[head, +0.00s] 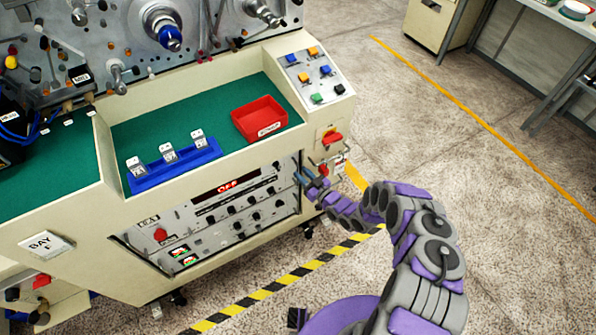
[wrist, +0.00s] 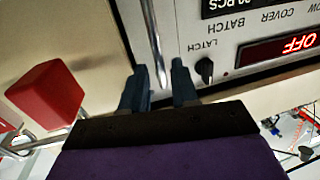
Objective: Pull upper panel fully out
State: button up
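The upper panel (head: 247,190) is a light grey rack face with a red "OFF" display (head: 228,186), set in the front of the cream machine. In the wrist view the panel (wrist: 232,48) appears upside down, with a black latch knob (wrist: 205,68) and part of the red display. A thin metal handle bar (wrist: 153,40) stands at the panel's right end. My gripper (head: 308,180) is at that end. In the wrist view my gripper (wrist: 160,88) has its fingers apart, one on each side of the bar, with small gaps visible. The panel looks in its slot.
Another panel with knobs (head: 240,222) sits below. A red handle (head: 332,138) is on the machine's front, right of the panel; a red block (wrist: 45,93) is close beside my gripper. Yellow-black floor tape (head: 290,272) runs in front. Open floor lies to the right.

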jog(key=shift+x, duration=1.45)
jog(key=shift+c, duration=0.4)
grip_shut()
